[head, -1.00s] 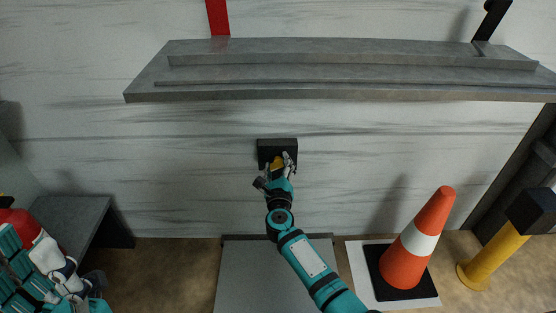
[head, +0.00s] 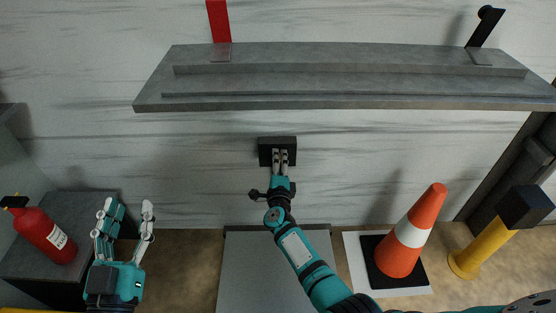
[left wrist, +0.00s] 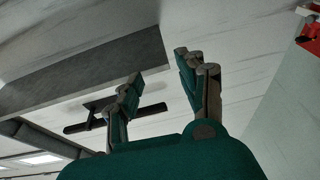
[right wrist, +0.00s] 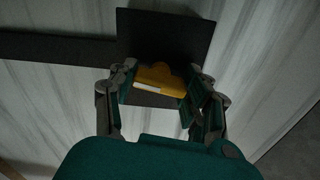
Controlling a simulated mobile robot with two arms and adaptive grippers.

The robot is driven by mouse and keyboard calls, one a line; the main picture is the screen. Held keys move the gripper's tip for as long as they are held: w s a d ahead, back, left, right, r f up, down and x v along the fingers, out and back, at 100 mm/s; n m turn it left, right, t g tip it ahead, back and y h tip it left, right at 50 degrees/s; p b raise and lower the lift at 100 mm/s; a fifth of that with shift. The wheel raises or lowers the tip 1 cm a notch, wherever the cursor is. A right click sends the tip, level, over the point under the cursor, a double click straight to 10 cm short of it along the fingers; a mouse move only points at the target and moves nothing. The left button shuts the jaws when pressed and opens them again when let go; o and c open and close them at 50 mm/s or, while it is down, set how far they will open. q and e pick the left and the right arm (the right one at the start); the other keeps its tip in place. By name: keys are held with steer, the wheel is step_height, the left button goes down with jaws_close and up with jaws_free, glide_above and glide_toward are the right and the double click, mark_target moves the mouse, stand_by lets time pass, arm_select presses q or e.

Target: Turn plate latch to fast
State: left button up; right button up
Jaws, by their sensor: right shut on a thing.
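The latch is a yellow knob (right wrist: 165,80) on a black square block (head: 266,146) on the pale streaked wall, below a grey ledge. The block also shows in the right wrist view (right wrist: 165,32). My right gripper (head: 280,154) is at the block, with its fingers on both sides of the knob, shut on it. In the head view the fingers hide the knob. The knob's setting and any marking are not readable. My left gripper (head: 126,208) is open and empty at the lower left, fingers pointing up, well away from the latch.
The grey ledge (head: 340,98) runs above the latch. A red tag (head: 219,20) and a black lever (head: 485,27) rise above it. An orange cone (head: 408,235) and a yellow post (head: 476,252) stand at the right.

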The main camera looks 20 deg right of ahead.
arm_select(q)
steer(key=shift+w+a+f+g+y+p, duration=0.1)
steer(key=shift+a+f+g+y+p, duration=0.1)
steer(key=shift+f+g, duration=0.55)
steer(key=shift+w+a+f+g+y+p, duration=0.1)
steer(key=shift+f+g+y+p, duration=0.2)
steer(key=shift+f, duration=0.85)
arm_select(e)
steer(key=shift+a+f+n, duration=0.1)
steer(key=shift+n, duration=1)
steer(key=o, duration=1.2)
arm_select(q)
steer(key=shift+f, duration=0.1)
